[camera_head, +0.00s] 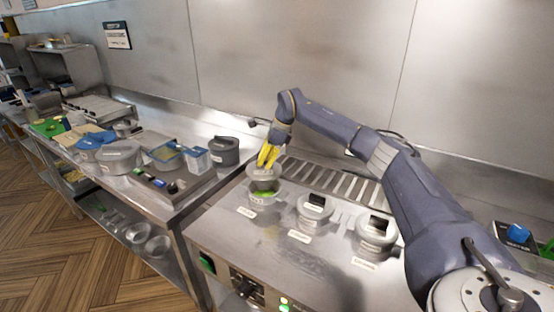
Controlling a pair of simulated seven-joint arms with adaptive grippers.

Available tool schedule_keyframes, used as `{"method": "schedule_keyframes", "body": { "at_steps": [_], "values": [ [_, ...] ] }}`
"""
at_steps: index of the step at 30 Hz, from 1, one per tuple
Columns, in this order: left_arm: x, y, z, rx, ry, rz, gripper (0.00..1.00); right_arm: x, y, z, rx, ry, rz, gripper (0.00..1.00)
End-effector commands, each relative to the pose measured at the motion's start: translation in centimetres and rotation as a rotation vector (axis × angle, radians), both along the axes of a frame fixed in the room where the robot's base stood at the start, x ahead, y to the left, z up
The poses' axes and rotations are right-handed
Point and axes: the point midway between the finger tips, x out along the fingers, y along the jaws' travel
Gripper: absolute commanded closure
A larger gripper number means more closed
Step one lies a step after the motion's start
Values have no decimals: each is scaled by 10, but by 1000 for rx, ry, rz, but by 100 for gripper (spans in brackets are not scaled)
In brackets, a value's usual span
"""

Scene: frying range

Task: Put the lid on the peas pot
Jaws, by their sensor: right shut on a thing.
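My right gripper (267,160) has yellow fingers and comes in from the right over the pots. It is shut on a grey lid (262,174), which it holds just above the peas pot (264,204). Green peas show in the gap between the lid and the pot's rim. I cannot tell whether the lid touches the rim at the back. The fingers hide the lid's handle. My left gripper is out of view.
Two more lidded pots, a middle one (312,214) and a right one (375,240), stand in the same steel counter. A dark pot (224,151) stands on the left counter, beside several containers. A slotted grille (325,178) lies behind the pots.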

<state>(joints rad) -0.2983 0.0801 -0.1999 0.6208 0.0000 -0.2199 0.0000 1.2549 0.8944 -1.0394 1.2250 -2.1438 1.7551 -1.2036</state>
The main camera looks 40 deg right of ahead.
Motion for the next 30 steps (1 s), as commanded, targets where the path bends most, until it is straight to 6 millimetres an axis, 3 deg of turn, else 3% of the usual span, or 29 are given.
{"method": "schedule_keyframes", "body": {
  "at_steps": [21, 30],
  "values": [
    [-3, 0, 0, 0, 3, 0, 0, 0, 0, -48, 2, 4, -7, 100],
    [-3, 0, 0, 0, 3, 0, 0, 0, 0, -58, 2, 4, -8, 100]
  ]
}}
